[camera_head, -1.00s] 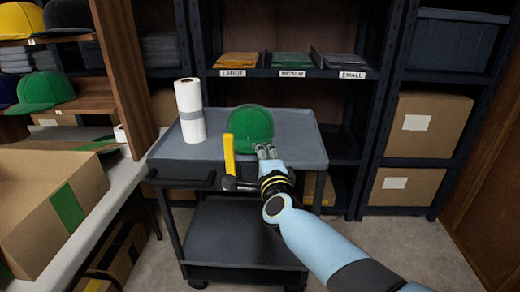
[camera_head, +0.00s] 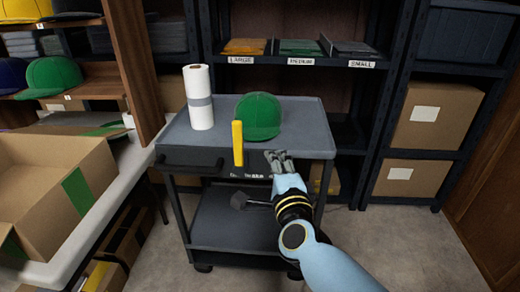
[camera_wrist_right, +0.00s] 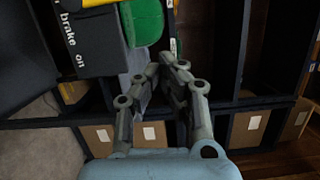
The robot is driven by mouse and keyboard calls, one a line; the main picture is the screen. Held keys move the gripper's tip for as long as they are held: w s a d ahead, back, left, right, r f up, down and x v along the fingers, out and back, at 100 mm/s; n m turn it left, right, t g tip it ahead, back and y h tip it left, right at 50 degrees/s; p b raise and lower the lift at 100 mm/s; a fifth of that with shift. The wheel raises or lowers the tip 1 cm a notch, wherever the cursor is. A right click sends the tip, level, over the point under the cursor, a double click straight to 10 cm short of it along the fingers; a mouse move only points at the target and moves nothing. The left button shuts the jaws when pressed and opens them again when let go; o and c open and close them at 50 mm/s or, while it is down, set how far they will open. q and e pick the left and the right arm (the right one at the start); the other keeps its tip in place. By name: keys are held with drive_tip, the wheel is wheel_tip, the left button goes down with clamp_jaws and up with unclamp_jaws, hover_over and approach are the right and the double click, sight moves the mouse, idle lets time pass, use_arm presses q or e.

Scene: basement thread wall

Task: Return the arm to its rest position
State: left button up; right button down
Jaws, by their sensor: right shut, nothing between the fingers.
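My right gripper (camera_head: 277,157) is shut and empty, just in front of the cart's front edge. In the right wrist view its fingers (camera_wrist_right: 168,70) come together with nothing between them. The grey cart (camera_head: 307,137) carries a green cap (camera_head: 258,116) on its top, behind the gripper. A yellow handle (camera_head: 238,144) stands upright at the cart's front, left of the gripper and apart from it. In the right wrist view, part of the handle (camera_wrist_right: 97,2) shows beside a dark panel reading "brake on" (camera_wrist_right: 75,38). My left gripper is not in view.
A white paper roll (camera_head: 198,98) stands on the cart's left. An open cardboard box (camera_head: 50,170) is on the table (camera_head: 110,195) at left. Dark shelving with labelled trays (camera_head: 300,48) and cartons (camera_head: 437,113) stands behind. Floor is clear at right.

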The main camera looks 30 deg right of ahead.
drive_tip(key=s+f+n+g+y, duration=0.2)
drive_tip(key=s+f+n+g, duration=0.3)
drive_tip(key=s+f, duration=0.85)
drive_tip(key=s+f+n+g+y, duration=0.3)
drive_tip(key=s+f+n, duration=0.5)
drive_tip(key=f, duration=1)
drive_tip(key=s+d+f+n+g, duration=0.1)
drive_tip(key=s+f+n+g, duration=0.2)
drive_tip(key=s, duration=0.6)
drive_tip(key=s+d+f+n+g, duration=0.2)
drive_tip(key=s+f+n, duration=0.1)
drive_tip(key=s, duration=0.7)
drive_tip(key=s+d+f+n+g, duration=0.1)
drive_tip(key=s+f+n+g, duration=0.2)
drive_tip(key=s, duration=0.7)
wheel_tip(320, 180, down, 2)
drive_tip(key=shift+d+f+n+g+h, duration=0.1)
drive_tip(key=shift+d+n+g+h, duration=0.1)
drive_tip(key=shift+n+g+h, duration=0.1)
